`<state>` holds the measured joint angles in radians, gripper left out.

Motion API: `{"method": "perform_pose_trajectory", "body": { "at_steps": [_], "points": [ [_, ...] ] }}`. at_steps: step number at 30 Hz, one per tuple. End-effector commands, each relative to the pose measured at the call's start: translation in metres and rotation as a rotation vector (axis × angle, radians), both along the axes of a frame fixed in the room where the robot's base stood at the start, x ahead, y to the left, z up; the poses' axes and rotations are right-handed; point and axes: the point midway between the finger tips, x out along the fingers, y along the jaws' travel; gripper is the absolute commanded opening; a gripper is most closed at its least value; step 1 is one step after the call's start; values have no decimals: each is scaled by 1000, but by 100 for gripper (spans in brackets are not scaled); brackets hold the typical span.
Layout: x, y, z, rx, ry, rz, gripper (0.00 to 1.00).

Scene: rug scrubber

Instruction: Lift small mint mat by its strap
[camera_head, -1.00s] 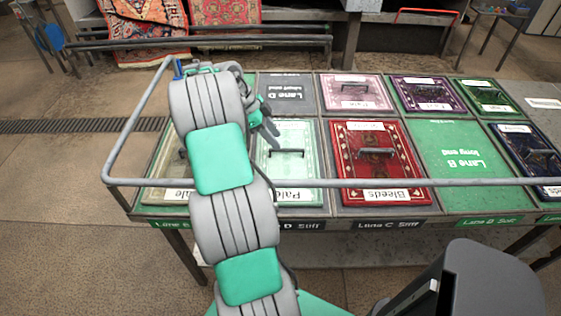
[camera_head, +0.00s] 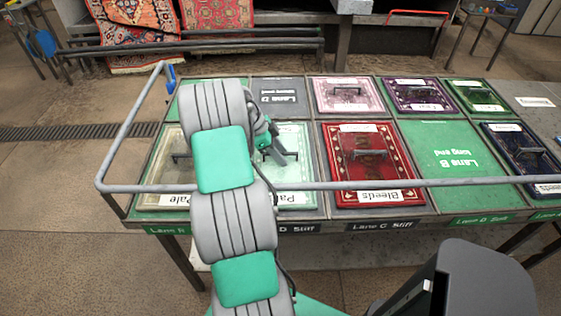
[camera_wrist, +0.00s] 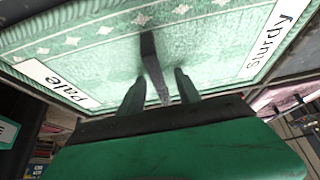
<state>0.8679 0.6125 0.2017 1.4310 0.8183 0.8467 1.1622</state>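The small mint mat (camera_head: 304,170) lies flat in its slot on the table, with pale green pile and white labels. In the wrist view the mint mat (camera_wrist: 210,50) fills most of the picture, with "Pale" and "Sturdy" labels. Its dark strap (camera_wrist: 150,55) stands up from the mat and runs between my fingers. My gripper (camera_wrist: 158,80) is open, with one finger on each side of the strap and a gap visible. In the head view my gripper (camera_head: 277,153) is over the mat, and my arm hides the mat's left part.
A red mat (camera_head: 338,195) lies to the right of the mint mat. An olive mat (camera_head: 152,190) lies to the left, partly behind my arm. A bare green lane (camera_head: 440,150) is further right. A grey rail (camera_head: 400,184) crosses in front of the table.

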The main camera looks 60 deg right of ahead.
Motion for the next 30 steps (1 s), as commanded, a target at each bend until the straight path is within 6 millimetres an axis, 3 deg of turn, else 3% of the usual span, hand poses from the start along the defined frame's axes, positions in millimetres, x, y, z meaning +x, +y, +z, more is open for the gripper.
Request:
{"method": "perform_pose_trajectory", "body": {
  "at_steps": [2, 16, 30],
  "points": [
    [0, 0, -1, 0, 0, 0, 38],
    [0, 0, 0, 0, 0, 0, 0],
    [0, 0, 0, 0, 0, 0, 0]
  ]
}}
